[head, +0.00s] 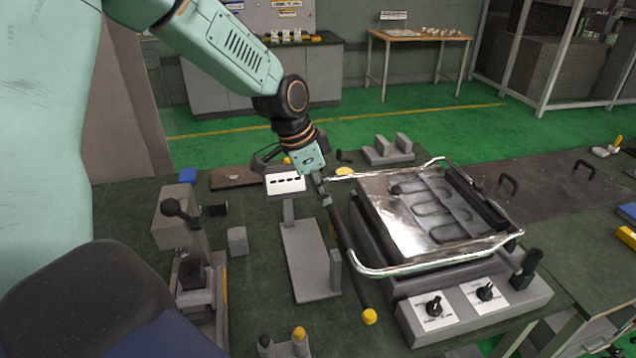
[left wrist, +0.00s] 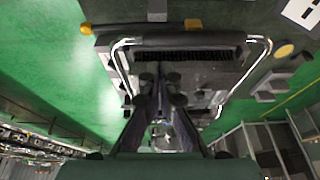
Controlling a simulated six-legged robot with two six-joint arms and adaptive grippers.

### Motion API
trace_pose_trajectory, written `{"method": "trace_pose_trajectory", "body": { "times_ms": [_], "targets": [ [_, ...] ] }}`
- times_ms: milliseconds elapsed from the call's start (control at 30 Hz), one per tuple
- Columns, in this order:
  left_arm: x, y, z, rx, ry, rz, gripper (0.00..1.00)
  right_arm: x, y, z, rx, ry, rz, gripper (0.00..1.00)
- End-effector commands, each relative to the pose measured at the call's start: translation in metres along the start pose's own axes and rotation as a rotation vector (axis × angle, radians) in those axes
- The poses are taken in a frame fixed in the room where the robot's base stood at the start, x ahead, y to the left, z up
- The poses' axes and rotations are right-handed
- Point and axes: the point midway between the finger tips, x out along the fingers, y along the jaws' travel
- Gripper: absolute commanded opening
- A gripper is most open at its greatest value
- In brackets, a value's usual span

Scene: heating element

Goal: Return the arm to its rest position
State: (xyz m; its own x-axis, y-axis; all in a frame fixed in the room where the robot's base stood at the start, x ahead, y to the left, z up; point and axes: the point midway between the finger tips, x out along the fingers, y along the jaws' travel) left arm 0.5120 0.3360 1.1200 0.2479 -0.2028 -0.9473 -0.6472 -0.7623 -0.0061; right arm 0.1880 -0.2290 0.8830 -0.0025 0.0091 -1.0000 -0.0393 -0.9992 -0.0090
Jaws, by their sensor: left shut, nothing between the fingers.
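My left arm reaches in from the upper left in the head view. My left gripper (head: 322,192) points down beside the left edge of the heating element unit (head: 400,225), close to its bent metal rail; I cannot tell whether it touches. The gripper is shut and empty. In the left wrist view its two dark fingers (left wrist: 163,90) show in front of the unit and its bright rail (left wrist: 122,62). A dark bar with yellow ends (head: 345,240) runs along the unit's left side. My right gripper is in neither view.
Control knobs (head: 435,307) and a black lever (head: 525,270) sit on the unit's front panel. A grey bracket (head: 310,260) and a lever box (head: 185,230) stand to the left. A wooden table (head: 420,36) and shelving stand behind, across green floor.

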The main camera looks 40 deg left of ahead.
Motion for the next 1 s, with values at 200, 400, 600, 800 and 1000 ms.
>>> {"method": "trace_pose_trajectory", "body": {
  "times_ms": [200, 400, 600, 800, 1000],
  "targets": [
    [-0.015, 0.0, 0.002, -0.001, 0.0, 0.001, 0.0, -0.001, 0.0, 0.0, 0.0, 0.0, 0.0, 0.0],
    [-0.016, 0.0, 0.003, -0.001, 0.0, 0.0, 0.0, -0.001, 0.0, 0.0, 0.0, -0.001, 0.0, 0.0],
    [0.026, 0.031, 0.013, -0.07, -0.029, 0.022, 0.0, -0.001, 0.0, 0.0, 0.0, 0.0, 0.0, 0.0],
    [0.113, 0.115, 0.059, -0.286, -0.102, 0.044, 0.0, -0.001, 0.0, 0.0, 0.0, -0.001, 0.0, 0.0],
    [0.163, 0.199, 0.132, -0.504, -0.195, 0.016, 0.0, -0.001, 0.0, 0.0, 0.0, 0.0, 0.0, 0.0]
  ]
}}
